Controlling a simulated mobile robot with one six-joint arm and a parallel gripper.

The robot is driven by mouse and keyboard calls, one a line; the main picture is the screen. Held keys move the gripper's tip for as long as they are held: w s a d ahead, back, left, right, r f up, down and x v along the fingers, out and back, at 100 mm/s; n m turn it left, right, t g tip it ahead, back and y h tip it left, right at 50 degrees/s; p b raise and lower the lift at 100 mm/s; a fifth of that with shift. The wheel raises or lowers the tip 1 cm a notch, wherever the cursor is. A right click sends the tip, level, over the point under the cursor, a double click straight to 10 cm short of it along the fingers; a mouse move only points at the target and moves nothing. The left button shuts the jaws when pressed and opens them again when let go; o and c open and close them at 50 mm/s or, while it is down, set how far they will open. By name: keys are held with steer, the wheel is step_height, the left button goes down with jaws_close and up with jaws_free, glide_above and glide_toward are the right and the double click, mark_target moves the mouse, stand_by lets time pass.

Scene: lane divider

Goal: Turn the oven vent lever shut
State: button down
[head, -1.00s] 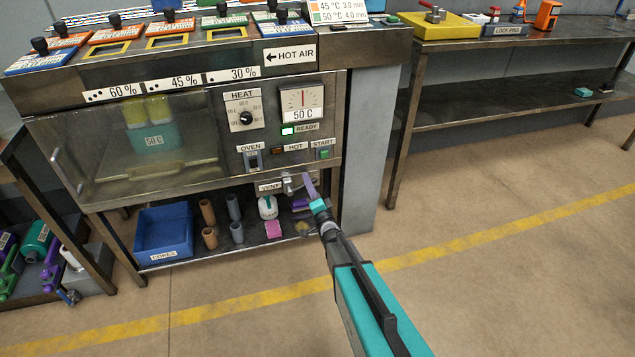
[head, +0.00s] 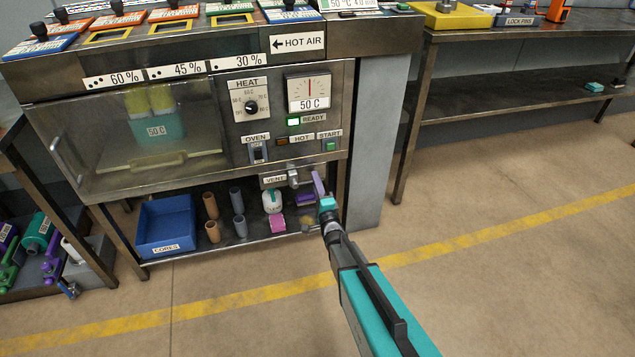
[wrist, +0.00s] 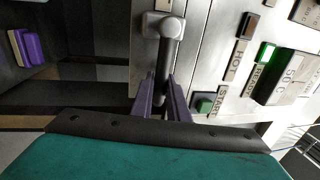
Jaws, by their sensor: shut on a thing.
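The vent lever is a grey metal handle below the oven's control panel, beside the VENT label (head: 275,180). In the wrist view the lever (wrist: 166,50) has a pale square hub at the top and a dark bar running down from it. My gripper (wrist: 163,98) has its two purple fingers on either side of the bar's lower end, shut on it. In the head view my gripper (head: 318,183) is at the lever (head: 293,178), just right of its hub. The fingers partly hide the bar's end.
The oven (head: 150,140) has a glass door, and its green READY light (head: 293,122) is lit. Below the lever, a shelf holds a blue bin (head: 165,226), tubes and small items. A grey post (head: 375,150) stands to the right. The floor in front is open.

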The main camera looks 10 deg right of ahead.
steer(key=shift+s+d+f, duration=0.1)
steer(key=shift+f, duration=0.05)
steer(key=c, duration=1.8)
jaws_free()
steer(key=shift+o, duration=0.4)
steer(key=a+v, duration=0.1)
steer(key=v, duration=1.2)
steer(key=shift+s+d+p, duration=0.35)
steer(key=shift+d+p, duration=0.05)
steer(key=shift+p, duration=0.05)
